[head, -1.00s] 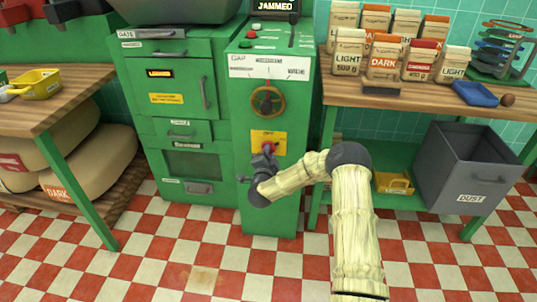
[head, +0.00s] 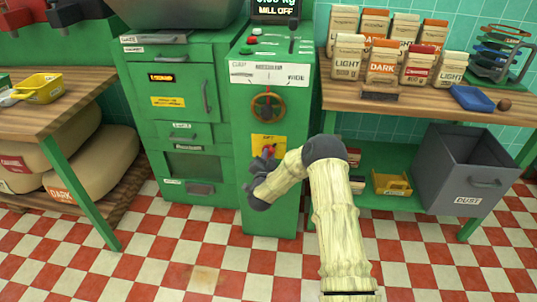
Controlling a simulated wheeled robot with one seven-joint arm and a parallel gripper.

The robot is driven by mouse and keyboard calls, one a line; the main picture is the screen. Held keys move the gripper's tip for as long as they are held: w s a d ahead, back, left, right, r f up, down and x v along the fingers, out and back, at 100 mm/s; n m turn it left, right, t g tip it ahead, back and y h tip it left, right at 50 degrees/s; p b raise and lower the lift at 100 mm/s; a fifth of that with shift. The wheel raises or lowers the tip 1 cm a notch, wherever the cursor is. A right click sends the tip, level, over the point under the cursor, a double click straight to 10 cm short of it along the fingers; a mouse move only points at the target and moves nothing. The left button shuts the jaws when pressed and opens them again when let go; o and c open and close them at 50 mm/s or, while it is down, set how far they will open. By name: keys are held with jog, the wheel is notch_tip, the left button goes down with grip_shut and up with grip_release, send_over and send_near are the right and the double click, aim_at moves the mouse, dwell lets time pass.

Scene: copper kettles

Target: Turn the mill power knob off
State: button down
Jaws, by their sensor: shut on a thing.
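The mill power knob (head: 268,150) is a small red knob on a yellow plate (head: 265,141) on the front of the green mill cabinet (head: 271,205), below a round brown handwheel (head: 268,107). My gripper (head: 266,157) is at the knob and shut on it; the fingers and my arm hide part of the knob and plate. The display (head: 276,8) on top of the cabinet reads "MILL OFF".
A wooden bench (head: 440,112) with coffee bags and a blue tray (head: 473,97) stands at the right, with a grey dust bin (head: 460,178) below. Another bench (head: 60,105) with a yellow scoop (head: 41,88) is at the left. The checkered floor in front is clear.

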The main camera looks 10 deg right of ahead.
jog(key=shift+a+n+p, duration=0.2)
jog(key=shift+n+p, duration=0.95)
jog(key=shift+n, duration=2.55)
jog(key=c, duration=1.3)
grip_release()
jog(key=shift+s, duration=0.1)
jog(key=p+v, duration=0.3)
jog(key=v, duration=1.4)
